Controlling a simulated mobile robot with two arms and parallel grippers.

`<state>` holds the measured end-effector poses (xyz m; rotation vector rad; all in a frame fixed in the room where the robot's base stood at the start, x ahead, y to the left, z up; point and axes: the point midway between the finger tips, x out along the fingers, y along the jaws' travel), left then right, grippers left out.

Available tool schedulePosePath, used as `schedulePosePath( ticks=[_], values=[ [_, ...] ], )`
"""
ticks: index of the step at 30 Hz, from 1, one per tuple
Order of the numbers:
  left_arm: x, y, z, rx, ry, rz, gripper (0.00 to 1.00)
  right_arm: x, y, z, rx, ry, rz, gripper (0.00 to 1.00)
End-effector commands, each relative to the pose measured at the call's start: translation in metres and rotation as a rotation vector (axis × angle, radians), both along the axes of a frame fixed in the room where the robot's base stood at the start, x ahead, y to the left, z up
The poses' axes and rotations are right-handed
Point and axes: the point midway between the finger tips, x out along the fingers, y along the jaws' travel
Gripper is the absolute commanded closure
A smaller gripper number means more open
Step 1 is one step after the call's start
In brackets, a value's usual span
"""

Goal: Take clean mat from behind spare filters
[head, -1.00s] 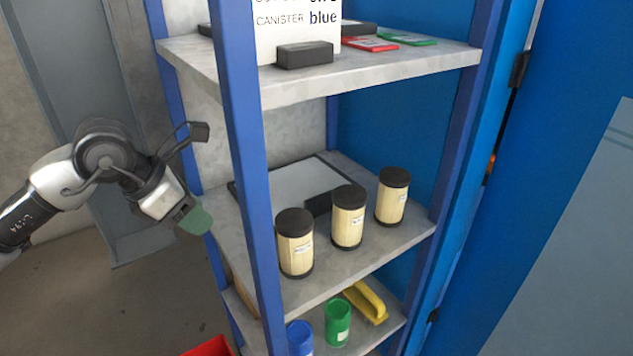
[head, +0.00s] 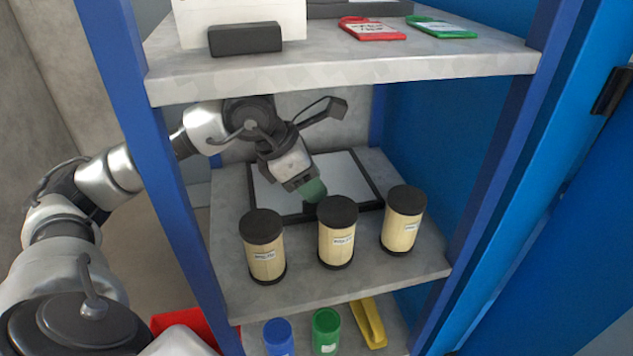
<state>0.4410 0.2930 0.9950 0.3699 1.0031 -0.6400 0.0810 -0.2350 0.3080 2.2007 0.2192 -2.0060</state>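The clean mat (head: 348,172), a pale grey sheet with a dark border, lies flat at the back of the middle shelf. Three spare filters stand upright in front of it, cream with black caps: the left one (head: 264,250), the middle one (head: 338,236) and the right one (head: 402,223). My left gripper (head: 312,192) reaches in from the left, over the mat and behind the middle filter. Its green-tipped end is near the mat's front edge; I cannot tell if it touches, nor whether its fingers are open. My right gripper is not in view.
The upper shelf (head: 345,66) hangs above my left arm, with a red tag (head: 372,28) and a green tag (head: 440,27) on it. A blue post (head: 150,130) stands at the left front. Blue and green canisters and a yellow handled object (head: 369,322) are below.

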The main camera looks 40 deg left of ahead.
Motion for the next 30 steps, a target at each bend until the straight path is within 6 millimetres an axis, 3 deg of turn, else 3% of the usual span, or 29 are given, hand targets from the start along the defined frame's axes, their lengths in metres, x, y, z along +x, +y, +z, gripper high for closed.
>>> schedulePosePath(
  ticks=[3, 9, 18, 19, 26, 30],
  values=[
    [0.005, -0.001, -0.016, 0.000, 0.005, -0.001, 0.63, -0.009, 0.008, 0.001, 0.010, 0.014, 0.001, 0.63],
    [0.015, -0.007, -0.041, -0.001, 0.002, -0.001, 0.63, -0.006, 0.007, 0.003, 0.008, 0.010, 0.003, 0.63],
    [0.018, -0.009, -0.047, 0.000, 0.000, 0.000, 0.63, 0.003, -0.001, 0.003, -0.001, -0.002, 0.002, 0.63],
    [0.018, -0.009, -0.047, 0.000, 0.000, 0.000, 0.64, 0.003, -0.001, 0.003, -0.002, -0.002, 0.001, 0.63],
    [0.018, -0.009, -0.046, 0.001, 0.001, 0.000, 1.00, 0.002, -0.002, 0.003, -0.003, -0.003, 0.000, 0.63],
    [0.018, -0.009, -0.046, 0.001, 0.001, 0.000, 1.00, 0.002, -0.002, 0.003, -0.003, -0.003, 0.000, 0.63]
  ],
)
